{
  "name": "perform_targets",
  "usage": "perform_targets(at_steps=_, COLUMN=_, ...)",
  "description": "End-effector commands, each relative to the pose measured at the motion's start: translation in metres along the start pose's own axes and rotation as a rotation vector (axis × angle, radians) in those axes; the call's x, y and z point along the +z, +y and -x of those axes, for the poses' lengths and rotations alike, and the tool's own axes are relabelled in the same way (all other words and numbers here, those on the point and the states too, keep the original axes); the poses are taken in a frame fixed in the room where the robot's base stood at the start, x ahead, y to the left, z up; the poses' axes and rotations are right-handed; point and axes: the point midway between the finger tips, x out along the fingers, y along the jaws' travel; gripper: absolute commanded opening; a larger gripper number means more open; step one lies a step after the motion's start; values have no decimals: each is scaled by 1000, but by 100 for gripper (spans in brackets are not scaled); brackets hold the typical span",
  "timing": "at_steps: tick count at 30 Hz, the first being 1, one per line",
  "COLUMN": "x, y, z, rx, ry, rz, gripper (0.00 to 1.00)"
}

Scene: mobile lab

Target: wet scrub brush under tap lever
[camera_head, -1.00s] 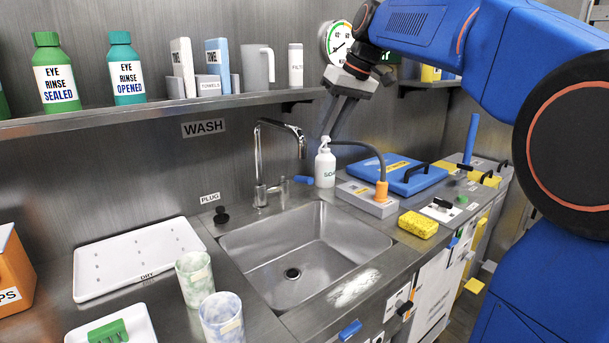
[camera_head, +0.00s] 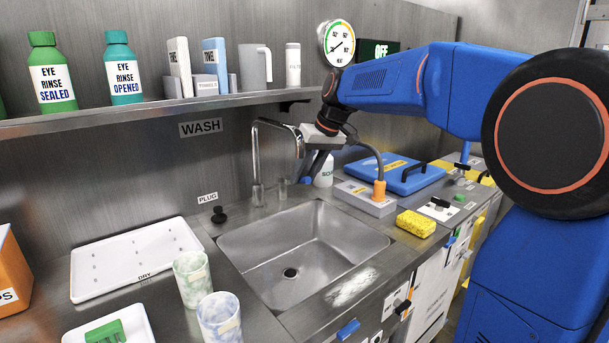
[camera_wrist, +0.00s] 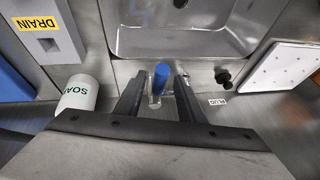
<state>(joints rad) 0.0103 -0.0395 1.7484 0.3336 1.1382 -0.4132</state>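The tap (camera_head: 257,155) arches over the steel sink (camera_head: 325,240); no water shows. Its blue lever (camera_wrist: 161,77) sits between the two dark fingers of my gripper (camera_wrist: 158,92) in the wrist view. The fingers are open, with a gap on both sides of the lever. In the head view my gripper (camera_head: 312,168) is beside the tap, in front of the soap bottle, and its tips are partly hidden. A green block-like item (camera_head: 105,333), possibly the scrub brush, lies in a white tray at the lower left, cut by the frame edge.
A soap bottle (camera_wrist: 78,93) stands close beside my gripper. A hose on a grey box (camera_head: 366,198), a yellow sponge (camera_head: 416,223) and a blue lid (camera_head: 395,174) are on the right. Two cups (camera_head: 192,278) stand left of the sink. A shelf (camera_head: 160,110) runs above.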

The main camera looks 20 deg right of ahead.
Motion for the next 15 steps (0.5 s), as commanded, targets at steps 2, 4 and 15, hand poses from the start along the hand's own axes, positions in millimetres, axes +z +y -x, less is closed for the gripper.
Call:
perform_targets(at_steps=2, x=0, y=0, z=-3, rx=0, ry=0, rz=0, gripper=36)
perform_targets(at_steps=4, x=0, y=0, z=-3, rx=0, ry=1, rz=0, gripper=36)
perform_targets(at_steps=15, x=0, y=0, z=-3, rx=0, ry=1, rz=0, gripper=0)
